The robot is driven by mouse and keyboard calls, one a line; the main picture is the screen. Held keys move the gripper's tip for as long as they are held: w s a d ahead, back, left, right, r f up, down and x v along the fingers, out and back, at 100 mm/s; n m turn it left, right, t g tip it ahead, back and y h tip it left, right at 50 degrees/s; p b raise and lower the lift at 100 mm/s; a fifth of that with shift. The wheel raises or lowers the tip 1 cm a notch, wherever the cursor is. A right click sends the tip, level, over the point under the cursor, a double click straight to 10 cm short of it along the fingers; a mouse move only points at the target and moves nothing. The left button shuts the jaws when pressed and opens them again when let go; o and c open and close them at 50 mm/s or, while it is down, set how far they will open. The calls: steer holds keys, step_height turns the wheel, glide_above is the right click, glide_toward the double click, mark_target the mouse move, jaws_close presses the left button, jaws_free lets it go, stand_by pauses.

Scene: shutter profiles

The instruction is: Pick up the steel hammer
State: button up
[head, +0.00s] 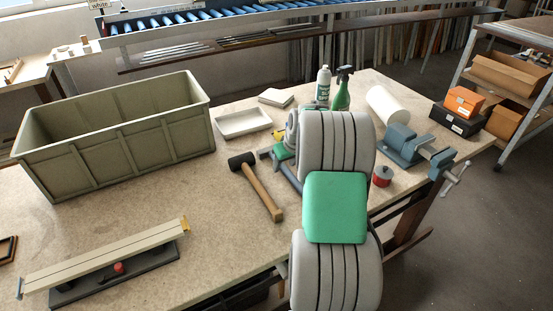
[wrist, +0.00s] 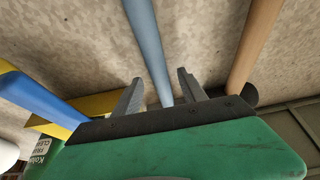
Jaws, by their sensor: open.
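The steel hammer (wrist: 146,38) shows in the wrist view as a smooth grey-blue handle running from the top edge down between my fingers. In the head view part of its grey-blue handle (head: 291,179) shows beside my arm, which hides much of the rest. My gripper (wrist: 160,88) is open, with one finger on each side of the handle. I cannot tell whether either finger touches it. The hammer's head is hidden behind the gripper body in the wrist view.
A black-headed mallet with a wooden handle (head: 262,191) lies just left of the hammer. A blue-handled tool (wrist: 38,98) and something yellow lie close by. A green bin (head: 120,150), white tray (head: 243,122), spray bottle (head: 341,97) and vise (head: 402,146) stand on the table.

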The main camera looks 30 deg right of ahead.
steer(key=shift+c, duration=0.3)
jaws_close()
stand_by(0.3)
